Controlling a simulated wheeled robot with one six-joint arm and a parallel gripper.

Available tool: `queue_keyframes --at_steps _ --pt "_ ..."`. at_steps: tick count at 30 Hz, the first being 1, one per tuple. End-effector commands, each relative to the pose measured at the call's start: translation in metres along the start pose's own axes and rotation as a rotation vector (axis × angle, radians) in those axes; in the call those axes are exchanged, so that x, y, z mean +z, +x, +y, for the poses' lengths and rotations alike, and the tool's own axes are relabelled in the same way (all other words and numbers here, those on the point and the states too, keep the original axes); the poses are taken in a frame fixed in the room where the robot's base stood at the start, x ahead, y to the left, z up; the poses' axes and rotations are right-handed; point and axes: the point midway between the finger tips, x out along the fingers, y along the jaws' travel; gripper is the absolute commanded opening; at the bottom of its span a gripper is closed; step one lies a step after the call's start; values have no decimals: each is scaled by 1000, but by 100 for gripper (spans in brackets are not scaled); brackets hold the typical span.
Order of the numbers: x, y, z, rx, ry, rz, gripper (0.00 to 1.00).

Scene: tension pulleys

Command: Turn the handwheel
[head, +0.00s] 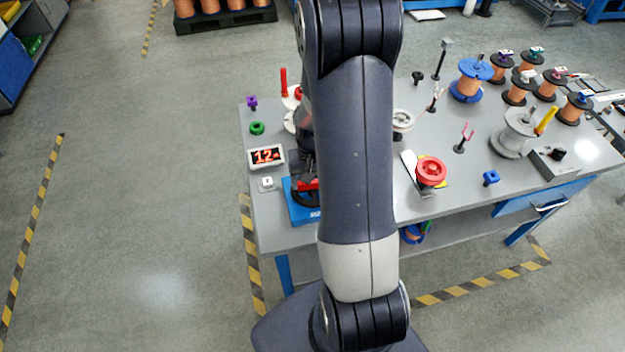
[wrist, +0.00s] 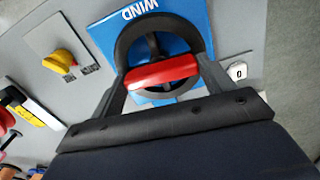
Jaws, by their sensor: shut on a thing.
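The handwheel is a black ring with spokes and a red grip bar across it. In the wrist view its rim (wrist: 122,45) shows at the top middle, above a blue plate (wrist: 195,20) marked WIND. My gripper (wrist: 162,73) has one finger at each end of the red bar (wrist: 160,72) and is shut on it. In the head view the handwheel (head: 306,199) is mostly hidden by my arm, at the table's front left on the blue plate (head: 298,213). My gripper there is largely hidden too.
A display (head: 266,156) reading 12 and a small white counter or button (head: 267,183) sit left of the wheel. A yellow knob (wrist: 60,62) shows in the wrist view. A red spool (head: 431,170) and several copper spools stand to the right on the table (head: 480,195).

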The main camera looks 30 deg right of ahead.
Motion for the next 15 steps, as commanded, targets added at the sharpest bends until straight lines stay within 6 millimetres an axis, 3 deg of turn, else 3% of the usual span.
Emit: queue_keyframes --at_steps 15 --pt "0 0 0 0 48 1 54"
